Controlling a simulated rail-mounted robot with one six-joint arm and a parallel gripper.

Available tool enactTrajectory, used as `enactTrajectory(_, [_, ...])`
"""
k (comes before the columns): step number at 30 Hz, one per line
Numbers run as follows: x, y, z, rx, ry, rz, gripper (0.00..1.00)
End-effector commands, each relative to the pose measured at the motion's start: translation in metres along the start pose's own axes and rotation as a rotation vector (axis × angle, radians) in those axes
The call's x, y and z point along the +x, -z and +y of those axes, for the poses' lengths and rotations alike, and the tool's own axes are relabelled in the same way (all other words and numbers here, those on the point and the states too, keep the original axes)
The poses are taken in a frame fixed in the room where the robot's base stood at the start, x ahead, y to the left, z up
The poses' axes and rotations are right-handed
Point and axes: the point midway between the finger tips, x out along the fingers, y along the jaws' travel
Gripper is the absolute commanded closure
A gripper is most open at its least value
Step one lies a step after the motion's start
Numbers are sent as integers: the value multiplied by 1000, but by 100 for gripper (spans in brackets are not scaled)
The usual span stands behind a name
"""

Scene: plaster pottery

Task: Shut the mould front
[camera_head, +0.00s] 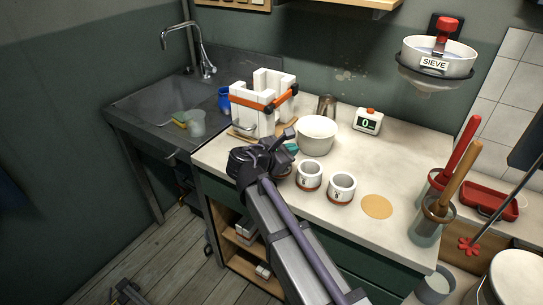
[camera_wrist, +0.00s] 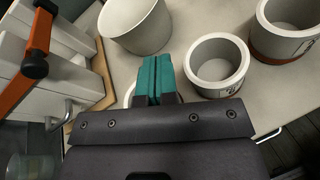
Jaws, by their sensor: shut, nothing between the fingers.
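The white plaster mould (camera_head: 270,88) stands upright at the back left of the worktop, beside the sink. An orange strap with black joints (camera_head: 281,101) runs across it. In the wrist view, white mould slabs (camera_wrist: 62,52) and the orange strap (camera_wrist: 38,32) show at the left, with a metal handle low down. I cannot tell for sure how far the front stands open. My gripper (camera_head: 292,148) is over the worktop, right of and in front of the mould and apart from it. Its teal fingers (camera_wrist: 153,80) are together and empty.
A white bowl (camera_head: 317,134) stands just behind my gripper. Two white cups (camera_head: 309,180) (camera_head: 341,193) are to its right, then a tan disc (camera_head: 377,207). A scale (camera_head: 367,121) and a metal cup (camera_head: 327,104) stand at the back. The sink (camera_head: 165,108) is at left.

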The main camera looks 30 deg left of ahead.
Motion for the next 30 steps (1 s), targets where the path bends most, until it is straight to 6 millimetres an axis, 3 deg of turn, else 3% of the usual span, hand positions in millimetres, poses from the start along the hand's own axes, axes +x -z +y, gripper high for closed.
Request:
enactTrajectory(1, [-21,48,40,-91,-105,-56,100])
enactTrajectory(4, [-72,74,92,-236,-256,-167,100])
enactTrajectory(7, [-102,83,115,-304,-326,-226,100])
enactTrajectory(10, [-109,80,120,-322,-340,-243,100])
enactTrajectory(17, [-95,76,125,-319,-336,-241,100])
enactTrajectory(30, [-9,60,158,-316,-333,-240,100])
